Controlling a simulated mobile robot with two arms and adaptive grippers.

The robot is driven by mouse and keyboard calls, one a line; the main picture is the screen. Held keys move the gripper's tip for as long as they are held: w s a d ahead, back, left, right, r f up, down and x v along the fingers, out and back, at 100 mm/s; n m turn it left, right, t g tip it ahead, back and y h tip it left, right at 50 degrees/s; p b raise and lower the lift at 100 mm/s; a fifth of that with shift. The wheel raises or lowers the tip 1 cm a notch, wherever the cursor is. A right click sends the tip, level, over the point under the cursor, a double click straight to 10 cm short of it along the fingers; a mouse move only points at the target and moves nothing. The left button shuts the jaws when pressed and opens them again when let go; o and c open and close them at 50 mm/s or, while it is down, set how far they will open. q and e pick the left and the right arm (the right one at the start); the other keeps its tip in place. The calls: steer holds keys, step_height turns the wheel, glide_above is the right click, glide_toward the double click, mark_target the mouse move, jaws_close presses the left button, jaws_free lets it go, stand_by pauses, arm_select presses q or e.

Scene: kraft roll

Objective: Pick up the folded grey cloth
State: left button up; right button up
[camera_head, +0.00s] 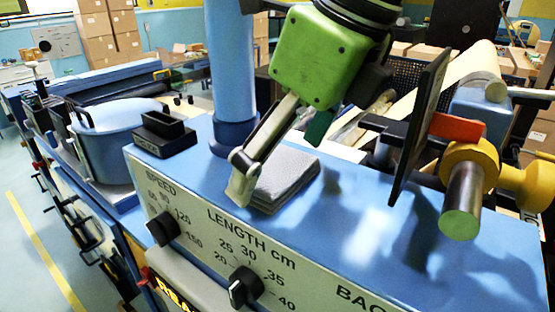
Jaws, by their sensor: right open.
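The folded grey cloth (287,178) lies flat in a square, layered stack on the blue top of the machine, near its front edge. My right gripper (262,165), with a green body, comes down from above over the cloth. It is open. One finger reaches down at the cloth's left edge; whether it touches the cloth I cannot tell. My left gripper is not in view.
A blue column (231,70) stands just behind the cloth. A small black open box (165,138) sits to the left. The blue top (375,225) right of the cloth is clear.

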steer(key=shift+w+f, duration=0.2)
steer(key=shift+f, duration=0.1)
steer(key=shift+s, duration=0.15)
steer(key=c, duration=1.1)
steer(key=shift+c, duration=0.2)
steer(key=shift+r, duration=0.15)
steer(key=shift+a+r+b, duration=0.1)
steer(key=shift+r+b, duration=0.45)
steer(key=shift+b, duration=0.2)
steer(key=s+r+b, duration=0.1)
steer(key=r, duration=0.1)
steer(key=s+r+b, duration=0.1)
steer(key=r, duration=0.1)
steer(key=s+r+b, duration=0.1)
steer(key=s+r, duration=0.1)
steer(key=shift+s+r, duration=0.1)
steer(key=shift+r, duration=0.3)
steer(key=s+r+b, duration=0.2)
steer(key=s+r, duration=0.3)
steer(key=s, duration=0.4)
steer(key=shift+s+b, duration=0.35)
